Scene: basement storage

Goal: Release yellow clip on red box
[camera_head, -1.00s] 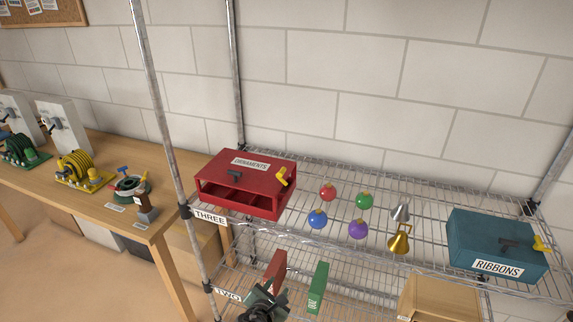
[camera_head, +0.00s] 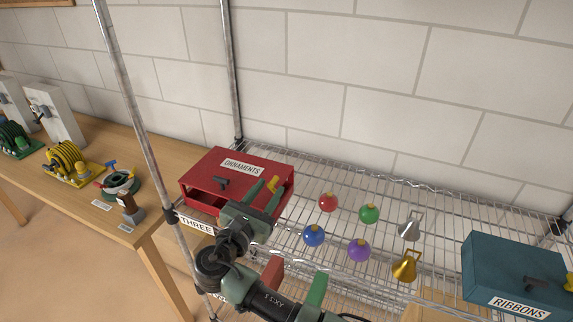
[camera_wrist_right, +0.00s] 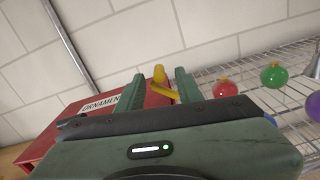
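The red box (camera_head: 206,176), labelled ORNAMENTS, sits at the left end of the wire shelf with its front open. Its yellow clip (camera_head: 272,184) is at the top right edge of the box. My right gripper (camera_head: 264,190) reaches up in front of the box, fingers open. In the right wrist view, the clip (camera_wrist_right: 160,82) stands between the two green fingers (camera_wrist_right: 160,90), with a gap visible on each side. The gripper body hides part of the box front. My left gripper is not in view.
Red, green, blue and purple balls (camera_head: 358,250) and silver and gold bells (camera_head: 405,266) lie right of the box. A teal RIBBONS box (camera_head: 510,275) is at far right. A metal post (camera_head: 135,110) stands left of the red box.

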